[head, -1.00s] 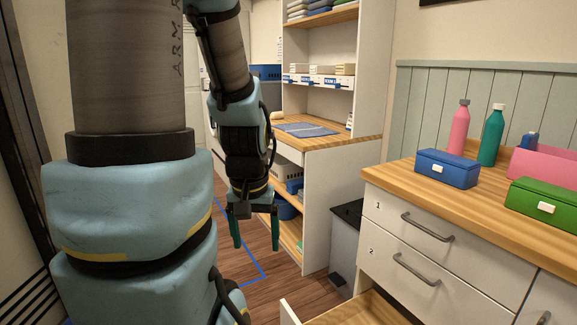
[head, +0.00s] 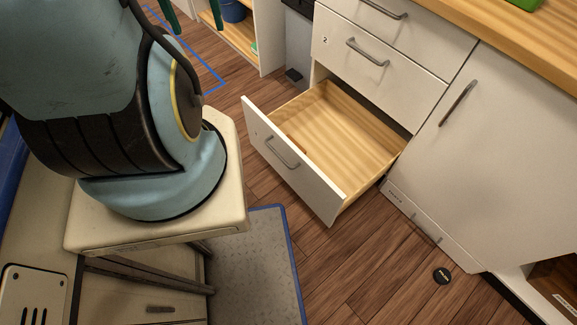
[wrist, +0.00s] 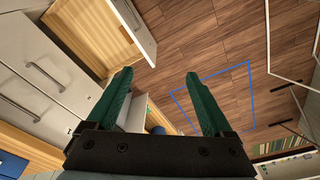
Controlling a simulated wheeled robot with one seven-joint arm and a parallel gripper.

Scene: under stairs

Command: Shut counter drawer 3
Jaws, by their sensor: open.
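Counter drawer 3 (head: 292,168) is the lowest drawer, under the one marked 2. It stands well open, its white front with a grey bar handle (head: 282,152) out over the floor. Its wooden inside (head: 345,130) looks mostly empty. In the wrist view the open drawer (wrist: 136,28) is at the upper left. My gripper (wrist: 160,76) is open and empty, with two green fingers apart. In the head view only the finger ends of my gripper (head: 197,26) show at the top edge, beyond the drawer and apart from it.
Drawer 2 (head: 345,72) above is shut, and so is the cabinet door (head: 480,150) to the right. A grey mat (head: 250,265) and a small black disc (head: 442,275) lie on the floor. Wooden floor in front of the drawer is clear.

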